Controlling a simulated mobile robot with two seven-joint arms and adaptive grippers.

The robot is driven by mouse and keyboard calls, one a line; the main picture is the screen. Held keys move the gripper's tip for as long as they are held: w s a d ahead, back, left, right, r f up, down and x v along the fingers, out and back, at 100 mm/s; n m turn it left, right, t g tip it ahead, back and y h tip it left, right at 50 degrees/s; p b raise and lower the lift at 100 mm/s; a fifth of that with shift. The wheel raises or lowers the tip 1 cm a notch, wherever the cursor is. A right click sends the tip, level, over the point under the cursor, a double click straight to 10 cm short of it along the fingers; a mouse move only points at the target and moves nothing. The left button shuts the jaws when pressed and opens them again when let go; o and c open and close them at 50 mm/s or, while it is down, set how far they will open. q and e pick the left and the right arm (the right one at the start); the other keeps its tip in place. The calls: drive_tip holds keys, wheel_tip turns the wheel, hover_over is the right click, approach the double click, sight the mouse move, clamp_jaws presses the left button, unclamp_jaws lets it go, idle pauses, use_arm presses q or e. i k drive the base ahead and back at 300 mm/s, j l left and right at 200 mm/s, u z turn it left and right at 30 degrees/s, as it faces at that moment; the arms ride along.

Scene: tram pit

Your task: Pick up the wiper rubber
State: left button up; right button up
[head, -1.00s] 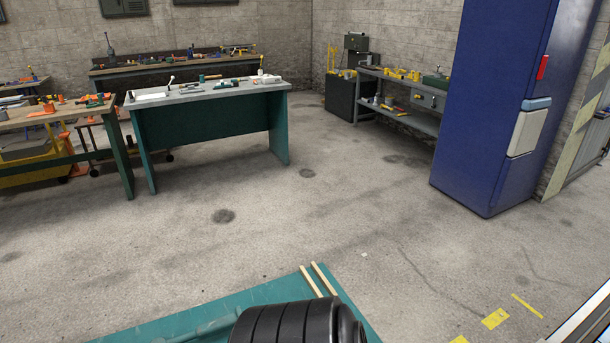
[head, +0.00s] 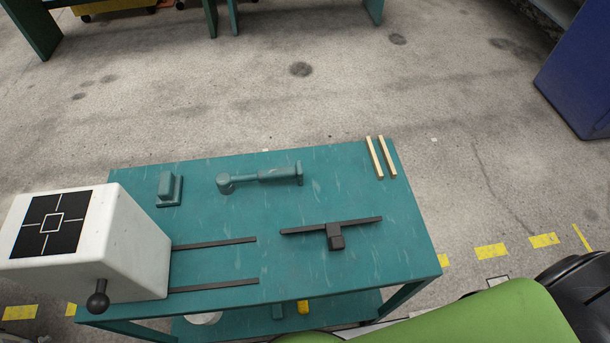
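A long thin black bar with a small square block at its middle (head: 335,238) lies on the teal table (head: 280,210), right of its centre. It looks like a wiper part. Two thin dark parallel strips (head: 213,243) lie left of it, their left ends meeting the white block. I cannot tell for sure which of these is the wiper rubber. Neither of my grippers shows in the head view.
A white block with a black cross-marked plate and a ball knob (head: 130,250) stands on the table's left. A teal handled tool (head: 262,176), a small teal block (head: 168,188) and two wooden sticks (head: 381,158) lie along the back. A green surface (head: 480,320) covers the lower right.

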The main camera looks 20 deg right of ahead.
sight(336, 241)
drive_tip(key=z, duration=0.75)
drive_tip(key=i, duration=0.05)
